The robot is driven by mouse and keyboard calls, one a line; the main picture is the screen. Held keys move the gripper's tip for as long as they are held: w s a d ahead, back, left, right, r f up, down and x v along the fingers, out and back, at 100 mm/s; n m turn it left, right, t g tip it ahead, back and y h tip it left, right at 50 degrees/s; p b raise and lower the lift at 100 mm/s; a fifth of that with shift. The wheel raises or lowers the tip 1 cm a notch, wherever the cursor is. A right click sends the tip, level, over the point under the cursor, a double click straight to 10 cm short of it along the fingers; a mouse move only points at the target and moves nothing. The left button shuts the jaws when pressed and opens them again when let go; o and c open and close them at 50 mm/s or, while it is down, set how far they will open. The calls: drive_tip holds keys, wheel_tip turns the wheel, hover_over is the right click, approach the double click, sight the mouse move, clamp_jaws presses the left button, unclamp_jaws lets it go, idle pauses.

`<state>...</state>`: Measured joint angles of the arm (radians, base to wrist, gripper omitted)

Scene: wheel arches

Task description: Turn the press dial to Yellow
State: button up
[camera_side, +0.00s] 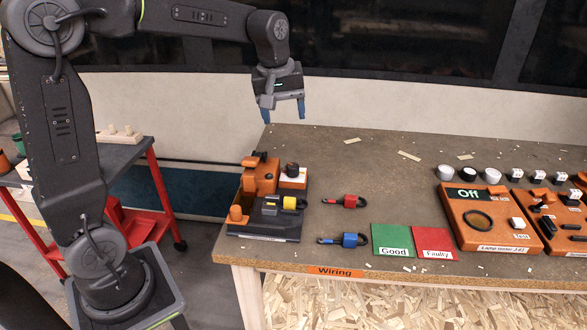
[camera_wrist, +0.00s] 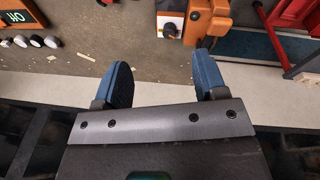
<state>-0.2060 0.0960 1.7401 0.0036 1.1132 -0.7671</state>
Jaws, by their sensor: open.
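The press (camera_side: 262,205) stands at the left end of the workbench, an orange machine on a dark base. Its dial (camera_side: 292,169) is a black knob on a block with a white face. A yellow plug (camera_side: 290,203) lies on the press's base. My gripper (camera_side: 284,110) is open and empty, pointing down, high above and behind the dial, apart from it. Its blue fingers (camera_wrist: 163,78) also show in the wrist view.
A red plug (camera_side: 350,202) and a blue plug (camera_side: 350,240) lie right of the press. Beyond are a green Good mat (camera_side: 392,240), a red Faulty mat (camera_side: 435,243) and an orange lamp tester (camera_side: 480,235). The bench's back middle holds only scattered chips.

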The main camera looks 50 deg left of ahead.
drive_tip(key=w+a+f+n+g, duration=0.1)
drive_tip(key=w+a+f+n, duration=0.25)
drive_tip(key=w+a, duration=0.2)
drive_tip(key=n+g, duration=0.1)
drive_tip(key=n, duration=0.4)
hover_over(294, 165)
wheel_tip(294, 165, down, 8)
drive_tip(key=shift+m, duration=0.25)
wheel_tip(294, 165, down, 14)
drive_tip(key=shift+s+r, duration=0.15)
drive_tip(key=c, duration=0.9)
